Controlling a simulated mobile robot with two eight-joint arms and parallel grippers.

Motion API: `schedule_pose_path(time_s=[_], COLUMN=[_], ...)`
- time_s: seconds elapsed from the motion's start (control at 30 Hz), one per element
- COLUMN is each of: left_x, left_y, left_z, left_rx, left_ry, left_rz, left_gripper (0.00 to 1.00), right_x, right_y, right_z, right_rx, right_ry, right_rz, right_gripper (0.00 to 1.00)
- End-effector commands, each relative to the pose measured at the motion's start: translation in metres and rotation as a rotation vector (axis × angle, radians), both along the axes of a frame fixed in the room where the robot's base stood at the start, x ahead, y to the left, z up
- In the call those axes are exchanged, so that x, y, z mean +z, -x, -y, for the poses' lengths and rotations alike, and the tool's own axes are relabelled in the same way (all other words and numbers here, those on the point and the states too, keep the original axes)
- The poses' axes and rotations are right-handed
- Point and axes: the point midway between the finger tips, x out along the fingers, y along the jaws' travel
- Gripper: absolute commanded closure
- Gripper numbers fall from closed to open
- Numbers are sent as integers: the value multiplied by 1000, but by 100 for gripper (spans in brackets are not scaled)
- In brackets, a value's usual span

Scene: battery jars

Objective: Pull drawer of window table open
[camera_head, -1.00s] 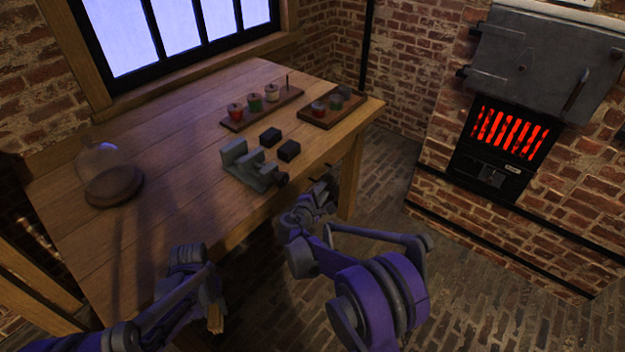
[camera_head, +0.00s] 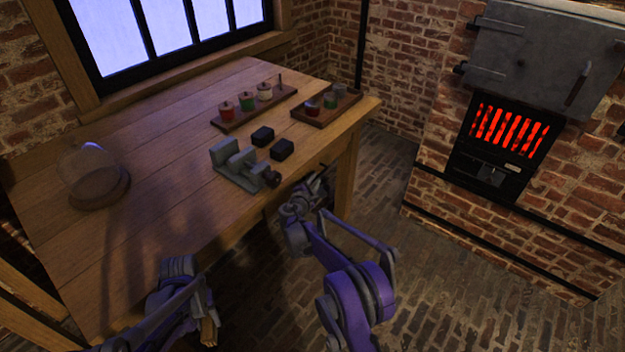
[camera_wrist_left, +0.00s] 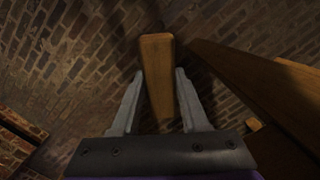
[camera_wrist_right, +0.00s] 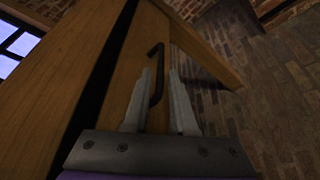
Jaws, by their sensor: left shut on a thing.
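The window table (camera_head: 150,160) is the wooden table under the window. A dark bar handle (camera_wrist_right: 157,68) stands on its wooden drawer front (camera_wrist_right: 128,60) in the right wrist view. My right gripper (camera_wrist_right: 160,80) is at this handle, its fingers apart with the handle between them, nearer the left finger. In the head view my right gripper (camera_head: 322,178) is at the table's front edge, and the handle is hard to make out there. My left gripper (camera_wrist_left: 160,78) is shut on a wooden bar (camera_wrist_left: 158,65), low at the table's near left end in the head view.
A grey vice-like device (camera_head: 238,165), two black blocks (camera_head: 272,142) and two trays of jars (camera_head: 250,115) stand on the table. A glass dome (camera_head: 90,168) is at the left. A glowing stove (camera_head: 505,140) stands at the right, with open brick floor before it.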

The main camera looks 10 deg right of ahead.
Motion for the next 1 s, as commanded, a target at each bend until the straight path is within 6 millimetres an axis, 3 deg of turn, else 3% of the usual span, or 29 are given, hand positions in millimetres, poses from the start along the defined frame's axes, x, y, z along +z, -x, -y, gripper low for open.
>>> schedule_pose_path(time_s=[0.2,0.47,0.63,1.0], left_x=[-4,-4,-4,-4], left_y=[0,0,0,0], left_z=[0,0,0,0], left_rx=[0,0,0,0], left_ry=[0,0,0,0], left_rz=[-1,-1,-1,-1], left_gripper=[100,100,100,100], right_x=[-4,-3,-3,-4], right_y=[-14,-14,-14,-14], right_z=[8,9,9,9], right_rx=[1,1,1,0], right_ry=[0,0,0,0], right_rz=[0,0,0,0], right_gripper=[75,75,100,100])
